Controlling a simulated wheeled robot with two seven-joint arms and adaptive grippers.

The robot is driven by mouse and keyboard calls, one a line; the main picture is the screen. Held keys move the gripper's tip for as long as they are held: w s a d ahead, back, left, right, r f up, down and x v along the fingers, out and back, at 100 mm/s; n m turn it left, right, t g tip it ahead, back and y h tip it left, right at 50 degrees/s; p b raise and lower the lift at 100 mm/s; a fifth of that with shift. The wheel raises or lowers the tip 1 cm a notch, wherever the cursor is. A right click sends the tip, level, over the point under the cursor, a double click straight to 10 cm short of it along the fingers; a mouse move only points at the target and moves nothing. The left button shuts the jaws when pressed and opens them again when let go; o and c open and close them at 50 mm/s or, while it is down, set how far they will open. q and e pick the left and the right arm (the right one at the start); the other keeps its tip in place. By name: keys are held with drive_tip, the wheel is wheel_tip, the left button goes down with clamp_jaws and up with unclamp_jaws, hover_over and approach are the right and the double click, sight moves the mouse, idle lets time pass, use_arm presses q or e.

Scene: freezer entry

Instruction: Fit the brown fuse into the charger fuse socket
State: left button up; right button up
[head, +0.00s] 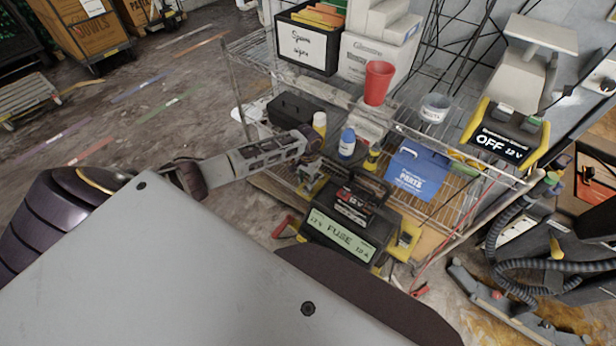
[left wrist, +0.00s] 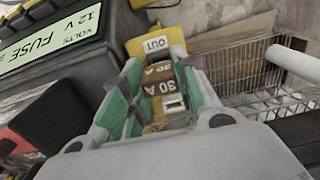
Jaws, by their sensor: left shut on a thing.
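The charger (head: 350,215) sits on the wire shelf, its display reading "FUSE" and "12 V"; its display side also shows in the left wrist view (left wrist: 45,45). My left gripper (head: 314,176) is at the charger's left side. In the left wrist view its green-padded fingers (left wrist: 155,95) are shut on the brown fuse (left wrist: 160,88), marked "30 A". A brown part marked "20 A" (left wrist: 158,70) shows just beyond it. A yellow block marked "OUT" (left wrist: 155,43) is farther beyond. The socket's opening is hidden, and I cannot tell whether the fuse touches it. My right gripper is not in view.
A device reading "OFF" (head: 500,140) and thick hoses (head: 510,235) are at the right. Open floor (head: 130,120) lies left.

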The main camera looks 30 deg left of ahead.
use_arm(q)
drive_tip(key=shift+f, duration=0.45)
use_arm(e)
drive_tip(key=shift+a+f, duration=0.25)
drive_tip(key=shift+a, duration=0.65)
use_arm(q)
drive_tip(key=shift+f, duration=0.1)
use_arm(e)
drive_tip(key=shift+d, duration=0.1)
use_arm(q)
drive_tip(key=shift+f+b, duration=0.25)
drive_tip(key=shift+b, duration=0.1)
drive_tip(key=shift+f, duration=0.1)
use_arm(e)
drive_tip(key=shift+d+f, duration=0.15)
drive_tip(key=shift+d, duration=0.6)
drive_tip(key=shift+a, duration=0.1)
use_arm(q)
drive_tip(key=shift+f, duration=0.3)
drive_tip(key=o, duration=1.2)
drive_tip(key=shift+r, duration=0.15)
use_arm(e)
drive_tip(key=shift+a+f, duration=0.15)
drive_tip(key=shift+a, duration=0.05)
